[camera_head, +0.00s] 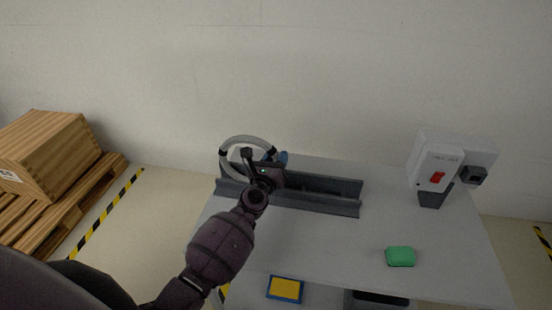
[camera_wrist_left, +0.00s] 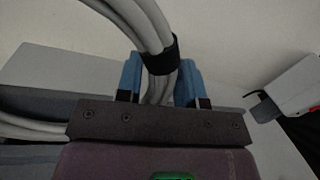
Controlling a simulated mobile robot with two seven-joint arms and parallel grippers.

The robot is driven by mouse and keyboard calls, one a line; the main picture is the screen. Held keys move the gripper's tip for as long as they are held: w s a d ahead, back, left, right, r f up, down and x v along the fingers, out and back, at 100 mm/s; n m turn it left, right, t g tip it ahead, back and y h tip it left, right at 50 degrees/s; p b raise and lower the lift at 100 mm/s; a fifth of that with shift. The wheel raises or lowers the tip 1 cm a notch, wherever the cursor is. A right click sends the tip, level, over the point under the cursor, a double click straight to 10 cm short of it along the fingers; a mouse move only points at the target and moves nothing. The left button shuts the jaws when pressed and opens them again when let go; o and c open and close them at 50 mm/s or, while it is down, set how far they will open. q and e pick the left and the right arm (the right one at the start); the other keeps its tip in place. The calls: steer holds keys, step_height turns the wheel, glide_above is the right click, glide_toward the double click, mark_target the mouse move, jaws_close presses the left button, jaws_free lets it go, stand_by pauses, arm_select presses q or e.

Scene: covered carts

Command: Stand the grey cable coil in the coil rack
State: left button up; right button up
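The grey cable coil (camera_head: 244,138) with black ties stands roughly upright at the left end of the long dark grey coil rack (camera_head: 325,203); its lower part is hidden behind my arm and the rack wall. In the left wrist view the coil (camera_wrist_left: 128,14) runs down between the two blue fingers of my left gripper (camera_wrist_left: 160,85), just below a black tie. The fingers sit close against the cable on both sides. Part of the coil also shows low at the left beside the grey rack (camera_wrist_left: 50,100). My right gripper is not in view.
A white box with a red switch (camera_head: 437,178) stands at the table's back right. A green block (camera_head: 400,257) lies at the front right of the grey tabletop (camera_head: 430,225). A blue-and-yellow tray (camera_head: 285,289) is on a lower level. A wooden crate (camera_head: 45,150) stands left.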

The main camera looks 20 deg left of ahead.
arm_select(q)
steer(key=o, duration=0.4)
steer(key=shift+c, duration=0.2)
steer(key=shift+s+f, duration=0.2)
steer(key=shift+s, duration=0.4)
steer(key=s, duration=0.9)
steer(key=shift+s+d+f+b, duration=0.3)
steer(key=shift+d+f+b, duration=0.05)
steer(key=shift+f+b, duration=0.1)
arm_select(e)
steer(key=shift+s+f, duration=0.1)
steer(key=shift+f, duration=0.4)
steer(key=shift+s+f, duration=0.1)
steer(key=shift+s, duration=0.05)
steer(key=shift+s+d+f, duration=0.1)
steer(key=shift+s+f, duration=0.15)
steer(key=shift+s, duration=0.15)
